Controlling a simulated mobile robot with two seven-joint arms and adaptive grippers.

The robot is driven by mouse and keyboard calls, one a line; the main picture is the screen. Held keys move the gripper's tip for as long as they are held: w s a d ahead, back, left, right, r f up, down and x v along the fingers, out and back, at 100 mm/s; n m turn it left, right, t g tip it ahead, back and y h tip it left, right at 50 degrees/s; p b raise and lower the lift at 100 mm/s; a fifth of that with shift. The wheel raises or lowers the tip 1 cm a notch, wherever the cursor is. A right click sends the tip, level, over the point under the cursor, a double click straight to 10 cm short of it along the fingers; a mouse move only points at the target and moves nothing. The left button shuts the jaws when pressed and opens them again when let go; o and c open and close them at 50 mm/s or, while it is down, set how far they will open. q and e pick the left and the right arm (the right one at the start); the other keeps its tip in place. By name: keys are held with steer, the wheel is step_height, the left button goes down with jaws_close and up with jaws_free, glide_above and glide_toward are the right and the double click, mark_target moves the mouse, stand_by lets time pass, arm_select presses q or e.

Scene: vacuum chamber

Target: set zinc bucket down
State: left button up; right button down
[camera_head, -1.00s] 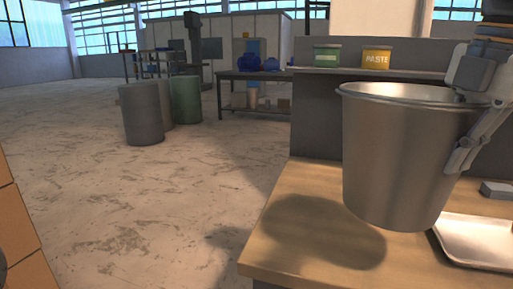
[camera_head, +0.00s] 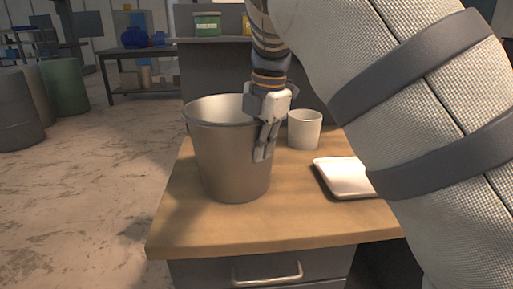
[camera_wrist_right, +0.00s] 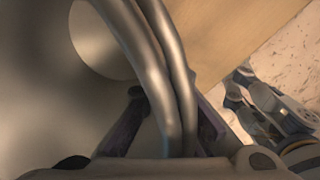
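The zinc bucket (camera_head: 228,160) is a grey metal pail, upright over the left part of the wooden bench top (camera_head: 300,215). Its base is at or very near the wood; I cannot tell if it touches. My right gripper (camera_head: 264,142) is shut on the bucket's right rim. In the right wrist view the bucket rim (camera_wrist_right: 155,65) runs between the fingers of my right gripper (camera_wrist_right: 168,120), one finger inside the wall and one outside. What looks like my left gripper (camera_wrist_right: 250,100) shows at the right of that view, over the floor, away from the bucket.
A white cup (camera_head: 304,130) stands right behind the bucket, and a pale metal tray (camera_head: 343,178) lies to its right. A green tin (camera_head: 207,23) sits on the shelf behind. Drums (camera_head: 65,88) stand at the left on the floor.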

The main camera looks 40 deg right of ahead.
stand_by(0.3)
steer(key=c, duration=1.8)
jaws_free()
steer(key=shift+s+f, duration=0.1)
step_height(320, 180, up, 12)
steer(key=s, duration=0.1)
steer(key=shift+s, duration=0.3)
